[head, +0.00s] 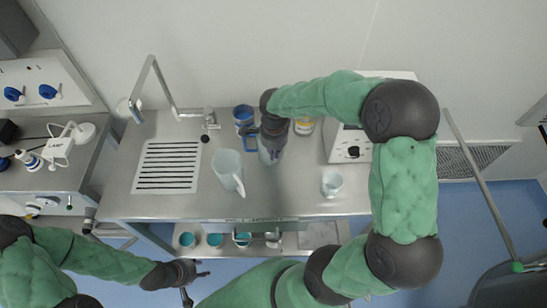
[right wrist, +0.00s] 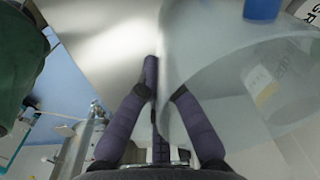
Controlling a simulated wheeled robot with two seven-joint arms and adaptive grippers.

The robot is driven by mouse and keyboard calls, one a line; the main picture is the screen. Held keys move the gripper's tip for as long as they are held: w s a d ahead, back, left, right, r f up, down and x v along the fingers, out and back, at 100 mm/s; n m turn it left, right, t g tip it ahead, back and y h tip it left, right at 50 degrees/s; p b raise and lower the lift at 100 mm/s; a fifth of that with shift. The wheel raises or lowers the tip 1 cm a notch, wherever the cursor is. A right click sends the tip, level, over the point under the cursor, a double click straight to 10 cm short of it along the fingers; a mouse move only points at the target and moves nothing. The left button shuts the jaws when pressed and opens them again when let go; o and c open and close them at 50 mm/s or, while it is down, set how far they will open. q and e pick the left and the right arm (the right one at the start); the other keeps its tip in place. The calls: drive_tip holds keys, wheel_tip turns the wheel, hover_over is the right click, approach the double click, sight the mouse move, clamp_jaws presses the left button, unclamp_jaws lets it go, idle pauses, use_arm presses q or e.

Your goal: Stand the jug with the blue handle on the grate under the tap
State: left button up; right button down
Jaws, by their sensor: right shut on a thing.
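The slotted grate (head: 168,166) is set in the left part of the steel counter, and the bent tap pipe (head: 164,84) rises behind it. My right gripper (head: 272,137) is at the counter's middle, shut on a translucent jug (head: 269,155). In the right wrist view the jug's clear wall (right wrist: 215,65) fills the right side, beside my dark fingers (right wrist: 160,110). The gripper hides much of the jug in the head view, and its handle cannot be made out clearly. My left gripper (head: 195,279) is empty and open, in front of the counter's lower shelf.
A jug with a pale handle (head: 228,168) stands between the grate and my right gripper. A small clear beaker (head: 331,183) and a white device (head: 349,148) stand to the right. The counter (head: 285,197) is bare near its front.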

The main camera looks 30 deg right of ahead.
drive_tip(key=shift+w+d+f, duration=0.1)
drive_tip(key=shift+w+f, duration=0.1)
drive_tip(key=shift+f, duration=1.6)
drive_tip(key=shift+f+b, duration=0.1)
drive_tip(key=shift+b, duration=0.25)
drive_tip(key=c, duration=1.9)
unclamp_jaws()
drive_tip(key=shift+f, duration=0.15)
drive_tip(key=o, duration=0.5)
drive_tip(key=shift+c, duration=0.2)
